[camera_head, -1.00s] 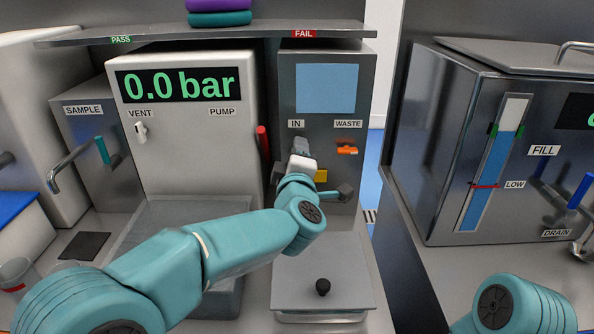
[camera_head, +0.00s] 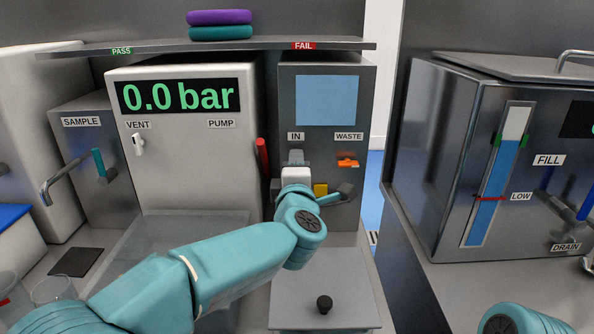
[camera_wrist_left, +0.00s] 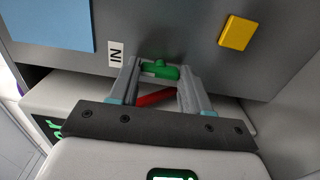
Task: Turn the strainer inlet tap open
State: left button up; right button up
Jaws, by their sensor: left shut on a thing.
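The strainer inlet tap, a green handle (camera_wrist_left: 160,70), sits under the IN label (camera_wrist_left: 116,54) on the grey panel in the left wrist view. My left gripper (camera_wrist_left: 162,80) has its two fingers on either side of the handle and is shut on it. In the head view my left gripper (camera_head: 296,158) is at the panel just below the IN label (camera_head: 296,136), and it hides the tap. My right gripper is out of view.
An orange WASTE tap (camera_head: 348,163) is close on the right, with a yellow square (camera_head: 320,189) below it. A red handle (camera_head: 262,156) stands close on the left. A black knob (camera_head: 324,304) is on the plate in front.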

pick_arm(q)
jog(key=shift+a, duration=0.1)
jog(key=o, duration=1.1)
jog(key=shift+c, duration=0.2)
jog(key=s, duration=1.6)
jog(key=shift+s+b, duration=0.15)
jog(key=shift+b, duration=0.3)
